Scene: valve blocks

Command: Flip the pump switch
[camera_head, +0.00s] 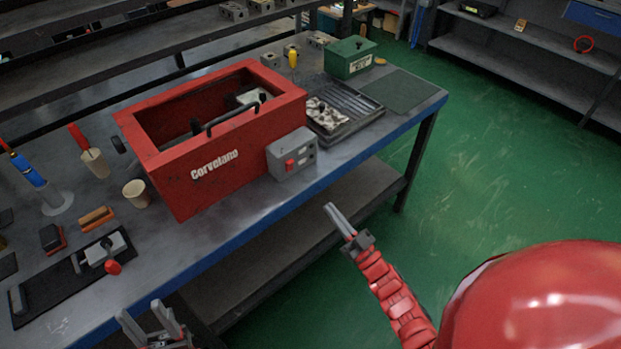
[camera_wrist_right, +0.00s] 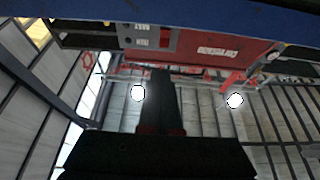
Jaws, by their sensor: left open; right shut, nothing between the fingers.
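The pump switch is a red rocker (camera_head: 289,165) on a grey control box (camera_head: 303,153) fixed to the front right of the red Corveland tank (camera_head: 205,180). The grey box also shows in the right wrist view (camera_wrist_right: 148,36), upside down. My right gripper (camera_head: 331,208) is shut and empty. It is in front of the bench edge, below and to the right of the grey box, apart from it. Its fingers (camera_wrist_right: 160,80) show dark in the wrist view. My left gripper (camera_head: 140,310) is open and empty at the bench's near edge, lower left.
The blue-edged bench (camera_head: 230,245) runs across, with a lower shelf. A black mat with a valve block (camera_head: 105,250), a paper cup (camera_head: 136,193) and brushes lie left of the tank. A slotted tray (camera_head: 350,103) and green box (camera_head: 350,58) stand right. Green floor (camera_head: 480,160) is clear.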

